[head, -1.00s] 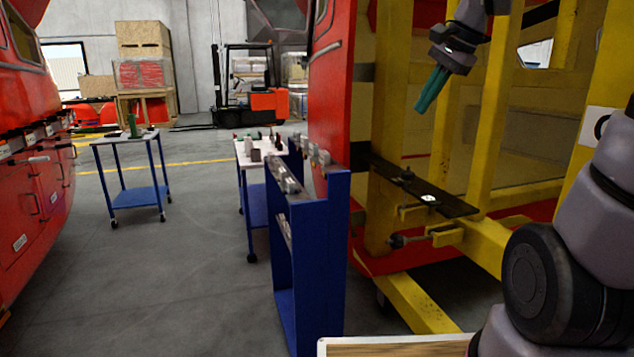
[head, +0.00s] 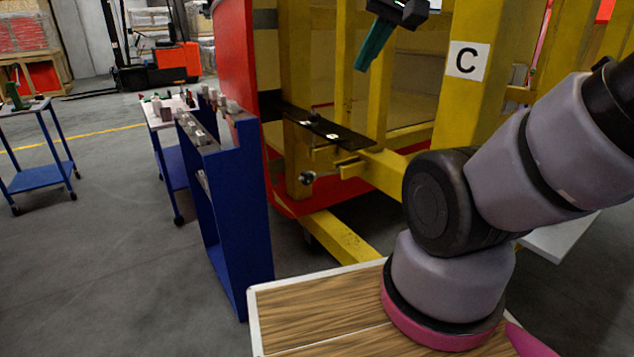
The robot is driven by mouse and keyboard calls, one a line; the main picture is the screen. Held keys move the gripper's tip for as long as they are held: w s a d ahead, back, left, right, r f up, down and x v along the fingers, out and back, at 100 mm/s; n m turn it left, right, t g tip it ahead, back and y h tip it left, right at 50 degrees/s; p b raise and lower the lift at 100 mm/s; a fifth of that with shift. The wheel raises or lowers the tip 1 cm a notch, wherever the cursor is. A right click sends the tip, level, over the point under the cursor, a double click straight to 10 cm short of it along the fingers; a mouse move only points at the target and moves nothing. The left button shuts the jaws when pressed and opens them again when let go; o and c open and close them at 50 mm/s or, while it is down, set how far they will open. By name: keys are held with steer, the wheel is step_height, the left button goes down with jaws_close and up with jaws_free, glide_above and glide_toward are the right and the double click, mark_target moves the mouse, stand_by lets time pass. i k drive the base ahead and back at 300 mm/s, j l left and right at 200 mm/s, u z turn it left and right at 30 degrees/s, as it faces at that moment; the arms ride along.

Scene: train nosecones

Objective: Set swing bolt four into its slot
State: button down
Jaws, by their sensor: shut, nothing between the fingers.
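My gripper (head: 372,48), with green fingers, is at the top of the head view, pointing down and to the left. Its fingers are together and empty. It is above a black slotted plate (head: 340,136) with small white labels, fixed to the yellow frame. Below the plate a swing bolt (head: 307,178) with a dark round end shows by the yellow post, hanging clear of the plate. Its number cannot be read, and its slot is not clear. The gripper appears apart from both.
A blue rack (head: 240,205) with grey metal parts stands to the left. Blue carts (head: 40,178) and a forklift (head: 160,62) are further back. Grey floor is open at the left.

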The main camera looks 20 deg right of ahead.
mark_target(338, 170)
steer(key=k+l, duration=0.25)
steer(key=k, duration=0.2)
steer(key=k+l, duration=0.2)
steer(key=k, duration=0.2)
steer(key=k+l+u, duration=0.1)
steer(key=k+l, duration=0.15)
steer(key=k, duration=0.2)
steer(key=i+j+z, duration=0.1)
steer(key=i+j, duration=0.65)
steer(key=i, duration=0.15)
